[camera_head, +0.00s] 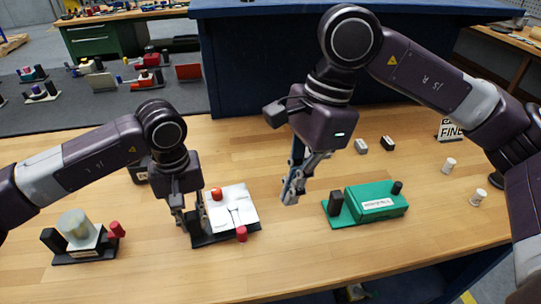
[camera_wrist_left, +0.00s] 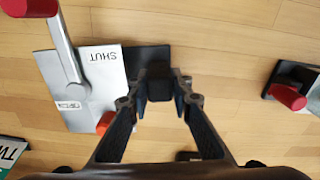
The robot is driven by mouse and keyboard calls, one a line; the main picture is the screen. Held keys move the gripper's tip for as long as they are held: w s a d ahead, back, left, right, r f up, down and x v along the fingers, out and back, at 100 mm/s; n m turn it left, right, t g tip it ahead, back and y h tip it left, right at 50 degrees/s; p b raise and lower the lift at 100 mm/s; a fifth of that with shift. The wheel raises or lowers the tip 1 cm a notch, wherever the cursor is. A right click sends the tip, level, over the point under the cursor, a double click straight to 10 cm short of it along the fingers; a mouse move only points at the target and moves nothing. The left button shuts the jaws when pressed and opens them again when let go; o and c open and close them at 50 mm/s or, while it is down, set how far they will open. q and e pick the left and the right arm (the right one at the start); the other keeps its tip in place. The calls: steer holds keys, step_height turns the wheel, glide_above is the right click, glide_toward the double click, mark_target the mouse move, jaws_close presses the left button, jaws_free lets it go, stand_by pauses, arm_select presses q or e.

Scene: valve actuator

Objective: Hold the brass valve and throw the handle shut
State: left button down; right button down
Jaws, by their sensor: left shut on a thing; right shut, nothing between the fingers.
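A valve unit with a white plate (camera_head: 232,204) on a black base stands at table centre-left; no brass colour shows on it. In the left wrist view its plate (camera_wrist_left: 103,95) carries the labels SHUT (camera_wrist_left: 103,57) and OPEN (camera_wrist_left: 70,105). A grey lever (camera_wrist_left: 63,50) with a red grip (camera_wrist_left: 28,8) runs from beside OPEN past the plate's edge. The red grip (camera_head: 242,232) is at the near side in the head view. My left gripper (camera_head: 195,226) is shut on the unit's black block (camera_wrist_left: 158,85). My right gripper (camera_head: 291,192) is shut and empty, above the table right of the unit.
A green unit (camera_head: 372,204) stands to the right. Small blocks (camera_head: 361,146) and white cylinders (camera_head: 449,165) stand further right. The table's front centre is clear.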

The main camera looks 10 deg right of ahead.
arm_select(q)
steer(key=shift+a, duration=0.1)
steer(key=c, duration=1.7)
jaws_free()
steer(key=shift+o, duration=0.2)
